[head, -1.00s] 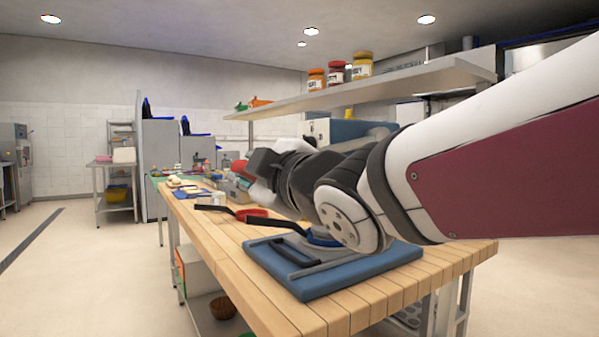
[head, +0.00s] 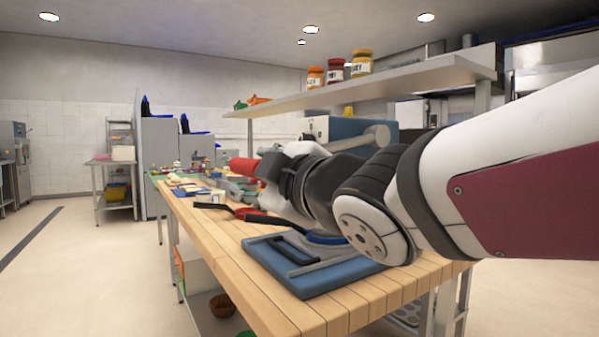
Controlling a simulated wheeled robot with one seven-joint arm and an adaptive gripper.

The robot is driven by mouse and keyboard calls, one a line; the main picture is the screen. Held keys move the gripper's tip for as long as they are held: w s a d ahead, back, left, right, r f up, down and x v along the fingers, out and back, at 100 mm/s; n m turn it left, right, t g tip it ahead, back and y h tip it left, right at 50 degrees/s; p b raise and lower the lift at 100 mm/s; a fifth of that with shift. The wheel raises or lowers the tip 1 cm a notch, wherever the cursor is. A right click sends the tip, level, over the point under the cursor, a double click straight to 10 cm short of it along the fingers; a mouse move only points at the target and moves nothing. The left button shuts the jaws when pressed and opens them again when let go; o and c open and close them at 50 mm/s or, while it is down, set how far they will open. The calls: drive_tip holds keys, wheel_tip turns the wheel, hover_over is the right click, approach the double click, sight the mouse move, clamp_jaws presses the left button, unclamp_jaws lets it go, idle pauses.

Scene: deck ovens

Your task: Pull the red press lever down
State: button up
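The red lever grip (head: 243,169) shows as a short red cylinder just left of the end of my arm. The press body (head: 345,128) is a blue and light grey block with a grey round bar (head: 372,138), behind my arm. Its blue base (head: 310,286) lies on the wooden table. My gripper (head: 268,168) is dark and seen from behind, beside the red grip in the picture. Its fingertips are hidden, so I cannot tell whether it touches the grip or is open. My arm hides the middle of the press.
A wooden table (head: 225,280) bears a red pan (head: 240,210) and black handles close below my gripper. Farther back is clutter of small items. A shelf (head: 410,80) with several jars hangs above the press. The floor (head: 80,270) at left is clear.

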drive_tip(key=v, duration=1)
drive_tip(key=s+d+f+m+g+h, duration=0.25)
drive_tip(key=d+f+m+h, duration=0.3)
drive_tip(key=d+f, duration=0.35)
drive_tip(key=s+d+f+m+g+h, duration=0.25)
drive_tip(key=d+f+m+h, duration=0.25)
drive_tip(key=d+f+m, duration=0.35)
drive_tip(key=s+d+f+m+g, duration=0.2)
drive_tip(key=s+f+g, duration=0.3)
drive_tip(key=s, duration=0.4)
drive_tip(key=s+d+f+m+g, duration=0.1)
drive_tip(key=s+f+m+g, duration=0.3)
drive_tip(key=s, duration=0.4)
wheel_tip(320, 180, up, 32)
drive_tip(key=s+n+t+p, duration=0.1)
drive_tip(key=t+p, duration=0.2)
drive_tip(key=p, duration=2.8)
drive_tip(key=shift+d+y, duration=0.15)
drive_tip(key=shift+y, duration=0.1)
